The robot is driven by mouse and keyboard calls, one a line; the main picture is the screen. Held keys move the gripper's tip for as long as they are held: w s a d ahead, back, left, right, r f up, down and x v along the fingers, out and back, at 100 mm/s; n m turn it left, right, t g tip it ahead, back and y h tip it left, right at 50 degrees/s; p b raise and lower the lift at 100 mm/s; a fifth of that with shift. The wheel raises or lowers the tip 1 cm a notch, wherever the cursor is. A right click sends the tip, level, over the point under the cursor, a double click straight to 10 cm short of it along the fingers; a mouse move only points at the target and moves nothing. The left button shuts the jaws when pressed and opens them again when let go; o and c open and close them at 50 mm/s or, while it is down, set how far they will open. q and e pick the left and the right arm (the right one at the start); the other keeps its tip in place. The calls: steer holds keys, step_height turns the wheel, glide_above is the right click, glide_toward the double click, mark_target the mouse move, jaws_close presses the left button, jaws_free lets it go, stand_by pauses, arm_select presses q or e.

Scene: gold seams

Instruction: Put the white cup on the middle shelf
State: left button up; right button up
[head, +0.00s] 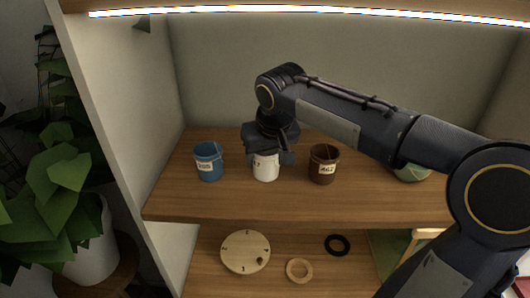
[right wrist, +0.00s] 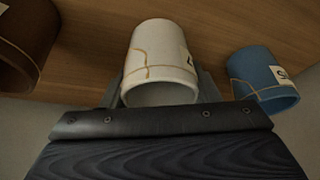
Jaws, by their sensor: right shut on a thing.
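The white cup (head: 265,167) with a small label is upright at the wooden middle shelf (head: 300,206), between a blue cup (head: 208,161) and a brown cup (head: 323,164). My right gripper (head: 268,155) comes down from above and is shut on the white cup. In the right wrist view the white cup (right wrist: 160,62) shows thin gold seams and sits between the fingers. I cannot tell whether its base touches the shelf. My left gripper is not in view.
A green bowl-like thing (head: 411,172) stands at the right, partly behind my arm. The lower shelf holds a round wooden disc (head: 245,252), a wooden ring (head: 299,270) and a black ring (head: 338,245). A plant (head: 60,190) stands outside the left wall. The shelf's front strip is clear.

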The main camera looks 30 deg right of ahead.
mark_target(269, 177)
steer(key=shift+w, duration=0.1)
steer(key=shift+f, duration=0.15)
steer(key=o, duration=1.1)
steer(key=shift+r, duration=0.3)
steer(key=v, duration=0.7)
